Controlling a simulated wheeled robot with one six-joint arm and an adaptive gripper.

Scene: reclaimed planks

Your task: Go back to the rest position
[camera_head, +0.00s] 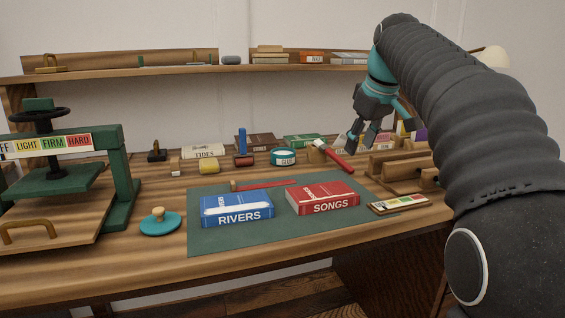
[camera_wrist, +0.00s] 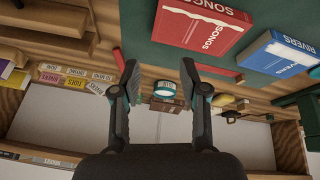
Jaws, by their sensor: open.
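My gripper (camera_head: 366,136) is raised above the back right part of the wooden bench (camera_head: 110,265). It is open and empty, its fingers pointing down. In the wrist view my gripper (camera_wrist: 158,82) shows two spread fingers with nothing held between them. A red book marked SONGS (camera_head: 325,198) and a blue book marked RIVERS (camera_head: 237,208) lie on the green mat (camera_head: 220,242), apart from the gripper.
A green press (camera_head: 125,175) stands at the left. A teal round knob-topped piece (camera_head: 160,224) lies beside the mat. A red-handled tool (camera_head: 336,158) and wooden blocks (camera_head: 395,165) are near the gripper. A shelf (camera_head: 180,70) runs along the wall.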

